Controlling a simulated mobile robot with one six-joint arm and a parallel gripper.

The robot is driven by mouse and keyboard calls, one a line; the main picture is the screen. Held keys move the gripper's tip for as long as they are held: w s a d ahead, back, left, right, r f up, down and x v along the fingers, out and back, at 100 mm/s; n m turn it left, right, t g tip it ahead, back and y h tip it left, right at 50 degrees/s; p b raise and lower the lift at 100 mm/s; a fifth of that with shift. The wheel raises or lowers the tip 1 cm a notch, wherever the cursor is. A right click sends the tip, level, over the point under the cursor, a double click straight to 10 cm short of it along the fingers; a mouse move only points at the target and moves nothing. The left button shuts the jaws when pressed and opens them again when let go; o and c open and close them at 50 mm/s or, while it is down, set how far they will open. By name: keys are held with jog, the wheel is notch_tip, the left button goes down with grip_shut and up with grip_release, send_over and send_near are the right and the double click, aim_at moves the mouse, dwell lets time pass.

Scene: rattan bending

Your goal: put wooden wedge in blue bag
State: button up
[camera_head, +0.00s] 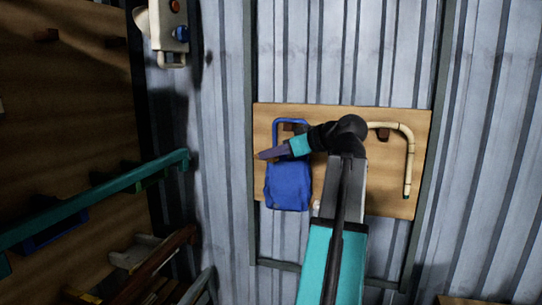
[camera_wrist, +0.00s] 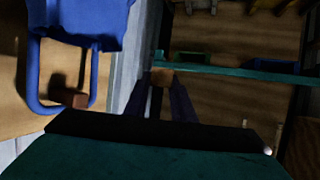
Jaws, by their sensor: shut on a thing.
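The blue bag (camera_head: 289,186) hangs by its blue loop handle on the wooden board and also shows at the upper left of the wrist view (camera_wrist: 85,22). My gripper (camera_head: 264,155) points left across the upper part of the bag in the head view. In the wrist view its two purple fingers (camera_wrist: 160,88) are shut on the wooden wedge (camera_wrist: 162,76), a small tan block at their tips. The wedge is apart from the bag in the wrist view. In the head view the wedge is too small to make out clearly.
The wooden board (camera_head: 350,195) is on a corrugated metal wall. A brown peg (camera_wrist: 70,97) sits within the bag's handle loop. A bent rattan cane (camera_head: 408,160) hangs at the board's right. A teal rail (camera_head: 100,198) and wooden panel with shelves lie left.

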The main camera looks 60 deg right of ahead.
jog(key=w+d+f+b, duration=0.1)
jog(key=w+d+b, duration=0.2)
jog(key=d, duration=0.8)
jog(key=shift+x, duration=0.75)
dwell(0.3)
jog(key=shift+a, duration=0.1)
jog(key=o, duration=1.1)
jog(key=shift+s, duration=0.1)
jog(key=b+v, duration=0.3)
jog(key=v, duration=1)
jog(key=shift+s, duration=0.3)
